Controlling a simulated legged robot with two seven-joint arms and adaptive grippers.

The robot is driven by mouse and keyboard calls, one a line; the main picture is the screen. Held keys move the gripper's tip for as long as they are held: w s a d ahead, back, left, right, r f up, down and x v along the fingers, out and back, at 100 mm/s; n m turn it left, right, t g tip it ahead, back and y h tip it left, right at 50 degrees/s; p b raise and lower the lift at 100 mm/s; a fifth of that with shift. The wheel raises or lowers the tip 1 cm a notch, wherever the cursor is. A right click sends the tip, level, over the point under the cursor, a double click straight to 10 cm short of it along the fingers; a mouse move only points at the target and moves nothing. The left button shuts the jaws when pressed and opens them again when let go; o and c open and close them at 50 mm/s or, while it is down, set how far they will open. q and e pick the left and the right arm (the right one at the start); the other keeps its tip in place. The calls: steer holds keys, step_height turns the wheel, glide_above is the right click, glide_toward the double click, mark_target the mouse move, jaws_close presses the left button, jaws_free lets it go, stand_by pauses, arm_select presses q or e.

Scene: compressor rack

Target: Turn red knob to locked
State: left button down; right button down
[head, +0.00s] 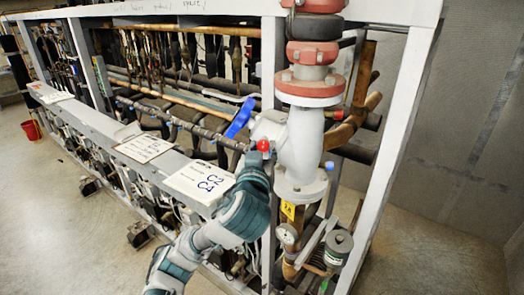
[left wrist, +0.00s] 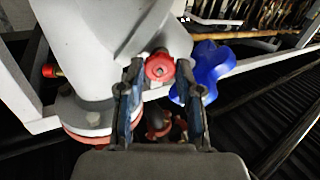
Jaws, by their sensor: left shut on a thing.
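The red knob (head: 263,146) is small and sits on the left side of a large grey valve body (head: 301,140). In the left wrist view the red knob (left wrist: 160,66) lies between my left fingertips. My left gripper (head: 256,163) reaches up to it from below and is shut on it. The fingers, seen in the left wrist view (left wrist: 160,88), stand on either side of the knob. The fingers partly hide the knob's sides, and I cannot read any lock marking. My right gripper is not in view.
A blue handle (head: 240,118) is close to the left of the knob; it also shows in the left wrist view (left wrist: 210,65). Pipes and a white rack frame (head: 395,150) surround the valve. A white sign (head: 199,181) lies at left. The floor (head: 430,255) at right is clear.

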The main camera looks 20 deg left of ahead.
arm_select(q)
steer(key=m, duration=0.4)
steer(key=shift+f, duration=0.2)
steer(key=m, duration=0.4)
steer(key=shift+w+m, duration=0.1)
steer(key=shift+m, duration=0.3)
steer(key=m, duration=0.3)
steer(key=shift+m, duration=0.3)
steer(key=m, duration=0.4)
steer(key=shift+d+f, duration=0.1)
steer(key=shift+m, duration=0.3)
steer(key=c, duration=0.8)
jaws_free()
steer(key=shift+o, duration=0.2)
steer(key=shift+w, duration=0.2)
